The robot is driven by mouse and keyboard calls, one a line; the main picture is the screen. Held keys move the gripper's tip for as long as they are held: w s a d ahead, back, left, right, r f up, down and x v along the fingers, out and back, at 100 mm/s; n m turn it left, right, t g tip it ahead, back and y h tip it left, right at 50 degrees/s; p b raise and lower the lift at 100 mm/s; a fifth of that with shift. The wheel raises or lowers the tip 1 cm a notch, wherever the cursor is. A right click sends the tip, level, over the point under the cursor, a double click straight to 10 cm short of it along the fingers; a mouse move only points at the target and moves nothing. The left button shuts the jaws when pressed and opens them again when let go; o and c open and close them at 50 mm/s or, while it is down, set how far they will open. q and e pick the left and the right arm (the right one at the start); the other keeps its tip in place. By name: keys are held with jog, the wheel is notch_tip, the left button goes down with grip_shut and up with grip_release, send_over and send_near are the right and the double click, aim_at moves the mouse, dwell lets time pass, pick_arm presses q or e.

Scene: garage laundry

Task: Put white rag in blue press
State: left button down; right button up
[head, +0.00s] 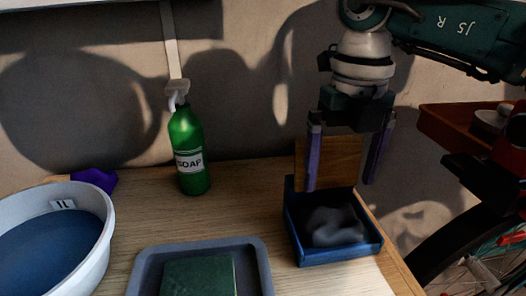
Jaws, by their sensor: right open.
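The blue press (328,256) is an open blue box with a wooden board (344,162) standing upright at its back. It sits at the right end of the wooden table. The white rag, greyish in the shade, (335,228) lies crumpled inside the blue box. My right gripper (343,186) is open, fingers pointing down, above and behind the rag. One finger overlaps the board in the view and the other is off to its right. Nothing is between the fingers except the board behind them. My left gripper is not in view.
A green soap bottle (189,152) stands at the back. A white tub (106,235) with blue contents is at the left, a purple item (95,179) behind it. A grey tray (262,262) holds a green block (199,277) in front. A red shelf (460,127) and a wheel are at right.

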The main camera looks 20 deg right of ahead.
notch_tip(320, 180, up, 6)
jog(key=a+r+n+t+y, duration=0.1)
jog(key=a+r+t+y, duration=0.15)
jog(key=a+y, duration=0.7)
jog(key=a+r+n+t+y, duration=0.1)
jog(key=a+r+y, duration=0.3)
jog(key=a, duration=1.1)
notch_tip(320, 180, up, 9)
jog(key=m+t+y, duration=0.4)
jog(key=m+t, duration=0.3)
jog(key=t, duration=0.1)
jog(key=m+t+h, duration=0.4)
jog(key=m+h, duration=1.5)
jog(key=m, duration=0.5)
send_over(334, 206)
jog(key=a, duration=0.6)
notch_tip(334, 206, down, 11)
jog(key=s+f+m+g+y, duration=0.1)
jog(key=s+f+g, duration=0.5)
jog(key=s, duration=0.4)
jog(key=s+f+m+g, duration=0.1)
jog(key=s+f+g, duration=0.5)
jog(key=s, duration=0.5)
notch_tip(334, 206, down, 3)
jog(key=shift+r+y, duration=0.1)
jog(key=shift+y, duration=0.25)
